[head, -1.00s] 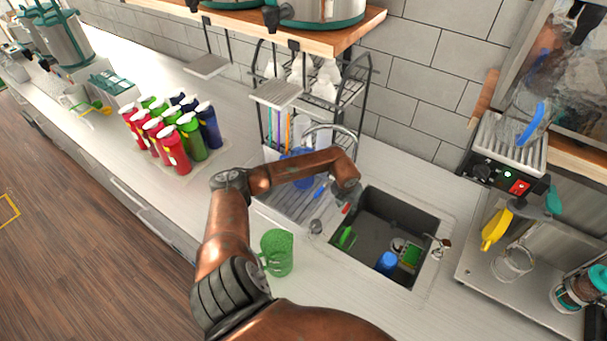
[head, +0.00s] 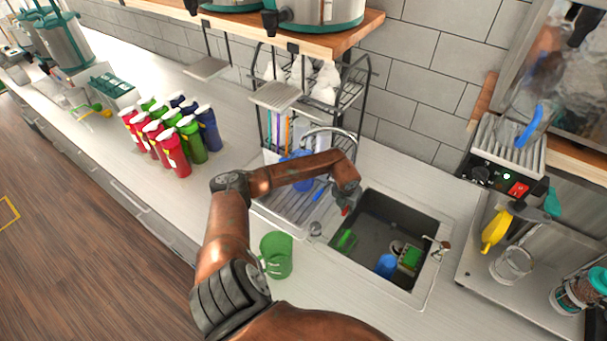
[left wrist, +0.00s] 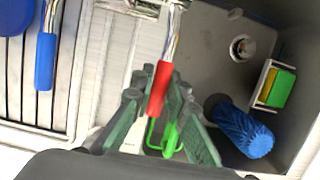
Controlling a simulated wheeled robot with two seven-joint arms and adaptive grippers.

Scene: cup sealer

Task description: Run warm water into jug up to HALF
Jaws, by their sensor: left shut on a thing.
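A green jug (head: 276,256) with a handle on its left stands on the counter, left of the sink (head: 425,284). Its inside and any water level cannot be made out. A curved metal tap (head: 335,130) rises behind the sink, partly hidden by my left arm. A red tap handle (left wrist: 160,88) and a blue tap handle (left wrist: 46,60) show in the left wrist view. My left gripper (head: 348,200) is over the sink's left edge; in the left wrist view its fingers (left wrist: 158,105) are shut on the red handle. No running water can be made out.
The sink holds a blue brush (left wrist: 242,130), a green-and-yellow sponge (left wrist: 276,88) and a green item (head: 347,238). A wire rack (head: 370,75) stands behind. Several coloured bottles (head: 172,140) are at left. A machine with a red switch (head: 518,188) stands at right.

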